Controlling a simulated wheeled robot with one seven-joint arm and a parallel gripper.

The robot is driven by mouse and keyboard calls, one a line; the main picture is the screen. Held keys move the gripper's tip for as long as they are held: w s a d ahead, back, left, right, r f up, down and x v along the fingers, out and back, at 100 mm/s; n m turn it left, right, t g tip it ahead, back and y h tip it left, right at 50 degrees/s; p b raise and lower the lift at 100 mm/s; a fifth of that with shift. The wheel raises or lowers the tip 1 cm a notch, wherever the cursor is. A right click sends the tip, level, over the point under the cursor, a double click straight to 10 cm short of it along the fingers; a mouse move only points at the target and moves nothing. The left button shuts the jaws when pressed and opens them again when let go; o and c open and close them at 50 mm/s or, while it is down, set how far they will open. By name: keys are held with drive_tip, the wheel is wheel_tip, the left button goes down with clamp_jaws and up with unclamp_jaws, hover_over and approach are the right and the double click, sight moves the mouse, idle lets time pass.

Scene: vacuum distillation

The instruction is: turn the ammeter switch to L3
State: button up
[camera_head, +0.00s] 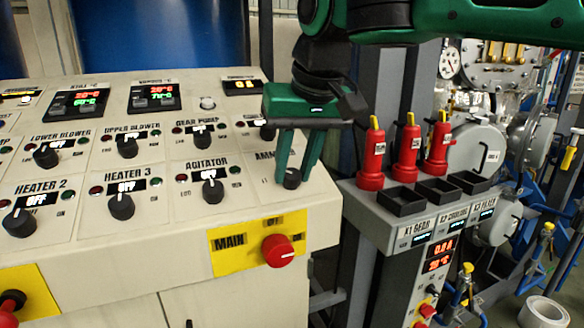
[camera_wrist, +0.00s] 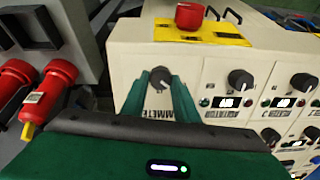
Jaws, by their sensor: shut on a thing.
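The ammeter switch is a black round knob (camera_head: 291,179) at the right end of the cream control panel, partly covered by my gripper in the head view. In the wrist view the knob (camera_wrist: 160,78) sits between my fingertips, beside the partly hidden "AMMETER" label (camera_wrist: 158,113). The knob's position marks are too small or hidden to read. My gripper (camera_head: 295,178) points down at the panel with its two green fingers shut on the knob; it also shows in the wrist view (camera_wrist: 160,84).
The agitator knob (camera_head: 212,190) is left of the ammeter switch. The red main switch (camera_head: 278,250) is on yellow just below. Red-handled tools (camera_head: 408,150) stand right of the panel, behind black trays (camera_head: 438,190). Several other knobs fill the panel to the left.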

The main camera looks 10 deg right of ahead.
drive_tip(key=m, duration=0.5)
drive_tip(key=shift+d, duration=0.1)
drive_tip(key=m, duration=1.1)
drive_tip(key=shift+s, duration=0.1)
drive_tip(key=m, duration=0.6)
drive_tip(key=shift+h, duration=0.3)
drive_tip(key=o, duration=1.1)
drive_tip(key=shift+c, duration=0.2)
drive_tip(key=shift+s, duration=0.1)
